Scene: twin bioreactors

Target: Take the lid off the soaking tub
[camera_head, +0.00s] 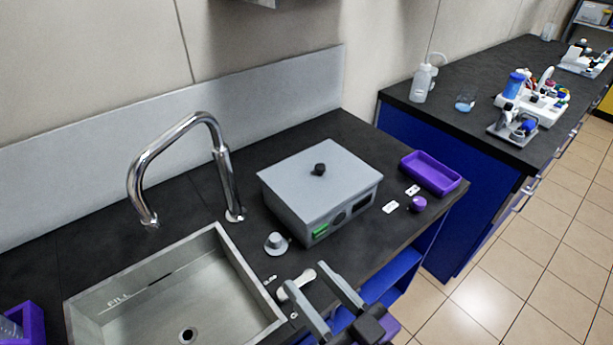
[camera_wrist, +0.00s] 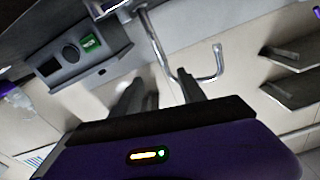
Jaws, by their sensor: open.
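The soaking tub (camera_head: 330,217) is a grey box on the black counter, right of the sink. Its flat grey lid (camera_head: 312,180) lies on top with a round black knob (camera_head: 319,169) in the middle. The tub's front has a green display and dark round and square parts; this front also shows in the wrist view (camera_wrist: 75,55). My gripper (camera_head: 318,278) is open and empty, in front of the tub near the counter's front edge, apart from the lid. Its fingers also show in the wrist view (camera_wrist: 165,95). The lid's knob is not in the wrist view.
A steel sink (camera_head: 240,297) with a tall curved tap (camera_head: 222,165) is at the left. A small grey knob-like piece (camera_head: 276,243) stands by the tub's left corner. A purple tray (camera_head: 431,173) and a purple round piece (camera_head: 418,204) lie at the right. A bottle (camera_head: 422,82) stands on the far bench.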

